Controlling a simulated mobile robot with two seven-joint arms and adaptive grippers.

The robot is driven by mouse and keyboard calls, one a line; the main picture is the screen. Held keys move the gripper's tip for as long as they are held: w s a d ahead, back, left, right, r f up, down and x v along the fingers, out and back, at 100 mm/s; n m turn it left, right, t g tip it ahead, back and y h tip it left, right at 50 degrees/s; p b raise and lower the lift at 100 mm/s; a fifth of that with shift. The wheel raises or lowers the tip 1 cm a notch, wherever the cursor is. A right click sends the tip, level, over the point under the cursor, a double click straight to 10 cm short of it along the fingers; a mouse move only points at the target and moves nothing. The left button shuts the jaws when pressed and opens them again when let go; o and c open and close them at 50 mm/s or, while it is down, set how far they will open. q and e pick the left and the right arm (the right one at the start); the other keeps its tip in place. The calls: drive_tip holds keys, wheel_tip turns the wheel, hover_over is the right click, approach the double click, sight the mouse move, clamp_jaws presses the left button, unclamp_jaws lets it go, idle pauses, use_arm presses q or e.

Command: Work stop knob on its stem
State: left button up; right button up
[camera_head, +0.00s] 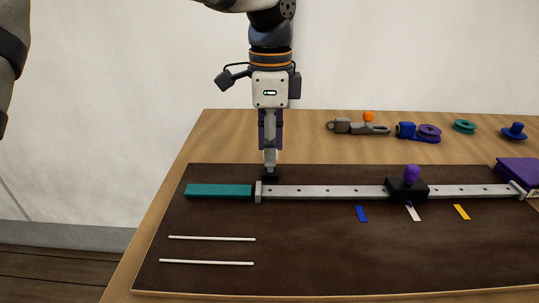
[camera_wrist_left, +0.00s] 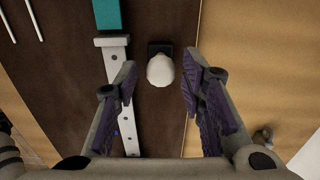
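A pale, rounded knob (camera_wrist_left: 161,70) on a small black base (camera_wrist_left: 160,48) shows in the left wrist view, beside the rail. In the head view only the dark base (camera_head: 270,177) shows clearly, behind the rail's left end. My left gripper (camera_head: 270,158) points straight down over it. In the left wrist view my left gripper (camera_wrist_left: 160,80) is open, with one purple-padded finger on each side of the knob and visible gaps. A purple knob (camera_head: 411,173) stands on a black carriage (camera_head: 407,190) on the pale rail (camera_head: 320,192). My right gripper is not in view.
A teal bar (camera_head: 219,191) adjoins the rail's left end. Two white rods (camera_head: 211,239) lie on the dark mat (camera_head: 330,265). Blue, white and yellow tabs lie in front of the rail. Pulley-like parts (camera_head: 429,132) stand behind. The mat's front is mostly clear.

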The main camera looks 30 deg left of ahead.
use_arm(q)
drive_tip(key=shift+c, duration=0.3)
clamp_jaws()
drive_tip(key=shift+f, duration=0.55)
drive_tip(key=shift+o, duration=1.4)
unclamp_jaws()
drive_tip(key=shift+f, duration=0.1)
